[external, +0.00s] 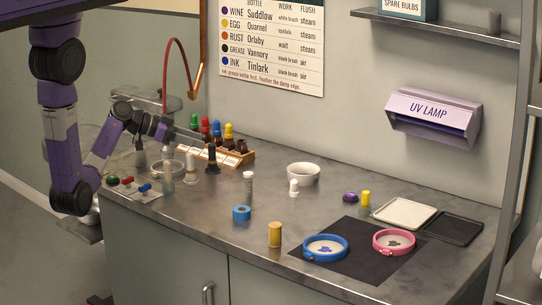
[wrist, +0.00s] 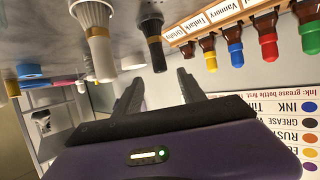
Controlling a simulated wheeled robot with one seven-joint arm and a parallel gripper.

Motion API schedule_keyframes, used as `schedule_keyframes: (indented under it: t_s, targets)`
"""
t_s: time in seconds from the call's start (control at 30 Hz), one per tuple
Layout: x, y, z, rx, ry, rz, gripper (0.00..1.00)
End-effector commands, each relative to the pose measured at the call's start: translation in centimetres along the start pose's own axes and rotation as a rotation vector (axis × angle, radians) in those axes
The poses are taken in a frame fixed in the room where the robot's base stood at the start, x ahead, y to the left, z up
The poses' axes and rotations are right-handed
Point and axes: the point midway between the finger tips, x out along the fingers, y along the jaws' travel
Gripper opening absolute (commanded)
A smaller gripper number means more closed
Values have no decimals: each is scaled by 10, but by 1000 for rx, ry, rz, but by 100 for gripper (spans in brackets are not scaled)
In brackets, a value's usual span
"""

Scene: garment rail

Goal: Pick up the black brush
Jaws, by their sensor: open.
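The black brush (external: 212,158) stands upright on the bench, just in front of the bottle rack. In the wrist view the black brush (wrist: 155,45), with a gold band, appears beyond my fingertips, roughly in line with the gap between them. My gripper (wrist: 158,80) is open, with nothing between its fingers. In the external view my gripper (external: 193,134) is above the bench, to the upper left of the brush and apart from it. A white brush (external: 191,169) stands close to the left of the black one; it also shows in the wrist view (wrist: 98,38).
A wooden rack (external: 238,156) with several coloured-cap bottles stands behind the black brush. A clear cylinder (external: 167,165) stands to the left. A white bowl (external: 303,174), a blue tape roll (external: 242,213) and two hoops (external: 326,248) are to the right.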

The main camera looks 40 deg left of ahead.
Motion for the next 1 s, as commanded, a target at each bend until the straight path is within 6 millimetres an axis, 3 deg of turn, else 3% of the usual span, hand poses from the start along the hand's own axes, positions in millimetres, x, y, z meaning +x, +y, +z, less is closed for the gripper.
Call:
schedule_keyframes:
  t_s: [0.43,0.73,1.0]
  targets:
    - [53,-1,3,-1,-2,-2,48]
    - [58,-1,4,-1,-1,-5,48]
    - [58,-1,4,-2,-1,-5,0]
